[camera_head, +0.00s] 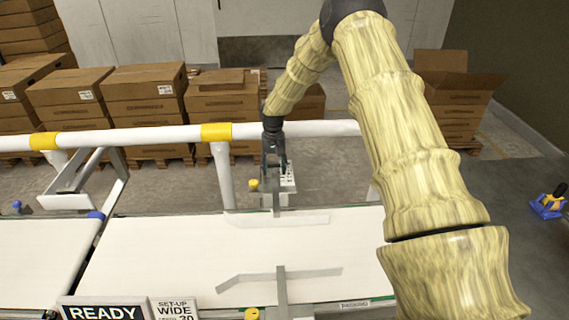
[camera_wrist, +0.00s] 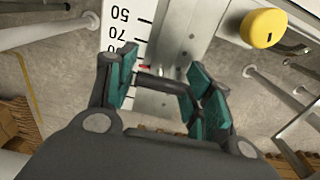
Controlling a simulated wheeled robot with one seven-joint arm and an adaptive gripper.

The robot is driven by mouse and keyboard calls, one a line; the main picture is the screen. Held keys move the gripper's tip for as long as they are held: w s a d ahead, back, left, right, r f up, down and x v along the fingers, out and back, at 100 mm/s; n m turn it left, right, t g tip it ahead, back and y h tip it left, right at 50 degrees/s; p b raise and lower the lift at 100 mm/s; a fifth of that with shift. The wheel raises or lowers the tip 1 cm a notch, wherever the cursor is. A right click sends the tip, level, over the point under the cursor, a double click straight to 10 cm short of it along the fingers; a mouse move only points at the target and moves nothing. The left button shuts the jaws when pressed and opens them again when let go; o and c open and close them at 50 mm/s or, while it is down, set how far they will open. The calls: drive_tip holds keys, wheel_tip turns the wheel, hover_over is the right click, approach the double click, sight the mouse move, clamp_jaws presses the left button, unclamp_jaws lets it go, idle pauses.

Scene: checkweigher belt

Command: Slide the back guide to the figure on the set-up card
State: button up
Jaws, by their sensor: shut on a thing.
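My gripper (camera_head: 274,172) is at the far side of the belt, over the back guide's mount. In the wrist view my gripper (camera_wrist: 164,88) has its teal pads at both ends of a dark bar handle (camera_wrist: 160,84), shut on it. The back guide (camera_head: 285,219) is a pale bent strip along the belt's far side.
A yellow knob (camera_wrist: 264,28) stands right of the handle; it also shows in the head view (camera_head: 253,184). The front guide (camera_head: 285,277) lies along the near side. The white belt (camera_head: 160,250) is empty. A white rail (camera_head: 150,137) with yellow bands runs behind; cartons stand beyond.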

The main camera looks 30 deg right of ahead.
drive_tip(key=shift+s+a+r, duration=0.1)
drive_tip(key=shift+s, duration=0.15)
drive_tip(key=o, duration=1.5)
drive_tip(key=shift+s, duration=0.1)
drive_tip(key=shift+o, duration=0.2)
drive_tip(key=shift+r, duration=0.1)
wheel_tip(320, 180, up, 12)
